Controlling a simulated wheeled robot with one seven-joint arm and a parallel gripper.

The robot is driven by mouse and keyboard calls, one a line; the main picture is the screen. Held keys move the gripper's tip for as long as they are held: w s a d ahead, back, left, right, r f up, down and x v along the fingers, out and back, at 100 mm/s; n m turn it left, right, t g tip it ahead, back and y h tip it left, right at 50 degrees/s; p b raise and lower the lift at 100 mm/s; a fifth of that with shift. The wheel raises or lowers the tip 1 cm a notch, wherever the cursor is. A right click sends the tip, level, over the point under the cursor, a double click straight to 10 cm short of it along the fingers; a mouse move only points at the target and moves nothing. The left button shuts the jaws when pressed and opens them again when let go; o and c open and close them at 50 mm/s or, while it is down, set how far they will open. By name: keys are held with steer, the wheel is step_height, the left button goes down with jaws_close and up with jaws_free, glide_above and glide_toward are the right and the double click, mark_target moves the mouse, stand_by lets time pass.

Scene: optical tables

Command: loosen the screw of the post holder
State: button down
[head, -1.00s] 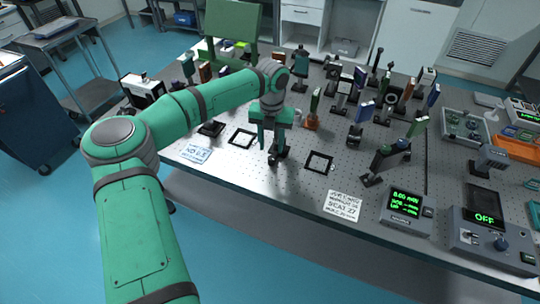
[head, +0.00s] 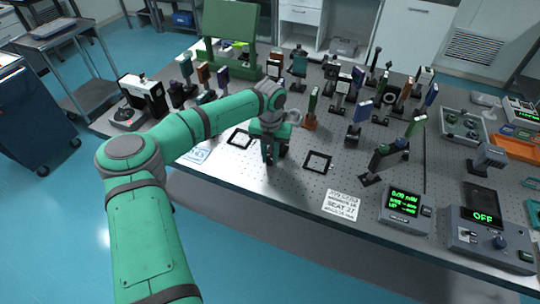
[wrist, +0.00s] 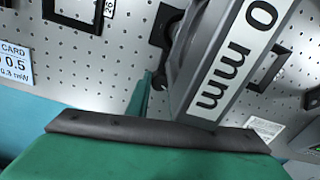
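My gripper (head: 269,160) is low over the near middle of the optical table (head: 240,182), between two black square frames. A small dark post-holder-like part (head: 284,149) shows just behind and right of the fingers, mostly hidden by them. I cannot tell whether the fingers touch it, and its screw is not clear in the head view. In the wrist view, a dark part with a round black knob-like end (wrist: 158,80) shows beside a large grey piece marked "0 mm" (wrist: 232,58). The finger gap is not clear in either view.
Black square frames lie left (head: 240,139) and right (head: 318,162) of my gripper.

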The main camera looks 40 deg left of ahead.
mark_target(270, 157)
steer(key=shift+a+m, duration=0.1)
steer(key=shift+m, duration=1.4)
steer(key=c, duration=1.6)
jaws_free()
steer(key=shift+o, duration=0.2)
step_height(270, 157, up, 11)
steer(key=shift+f, duration=0.1)
